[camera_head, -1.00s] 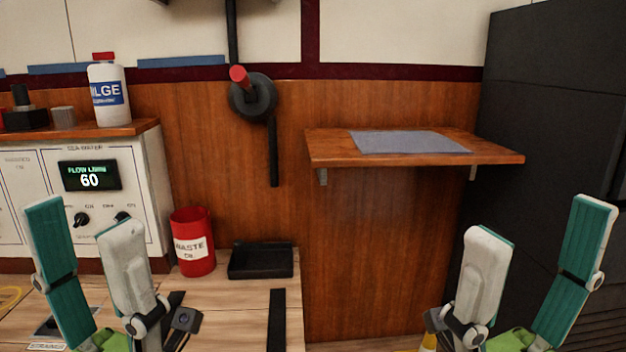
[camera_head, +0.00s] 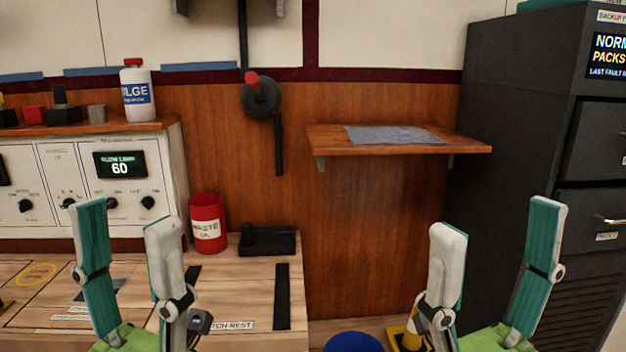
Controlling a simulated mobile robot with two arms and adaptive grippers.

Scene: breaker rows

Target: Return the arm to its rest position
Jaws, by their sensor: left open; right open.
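My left gripper (camera_head: 128,225) is at the lower left, fingers pointing up and spread apart, with nothing between them. It shows in front of the wooden bench top (camera_head: 248,280) and the pale control panel. My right gripper (camera_head: 490,235) is at the lower right, also open and empty, in front of the wood wall and the dark cabinet. Both grippers stand upright at about the same height. The lower parts of both arms are cut off by the picture's bottom edge.
A red waste can (camera_head: 207,225) and a black tray (camera_head: 267,240) stand on the bench. A wall shelf (camera_head: 330,143) holds a grey cloth (camera_head: 395,135). A dark cabinet (camera_head: 505,110) stands right. A blue round object (camera_head: 353,342) shows at the bottom.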

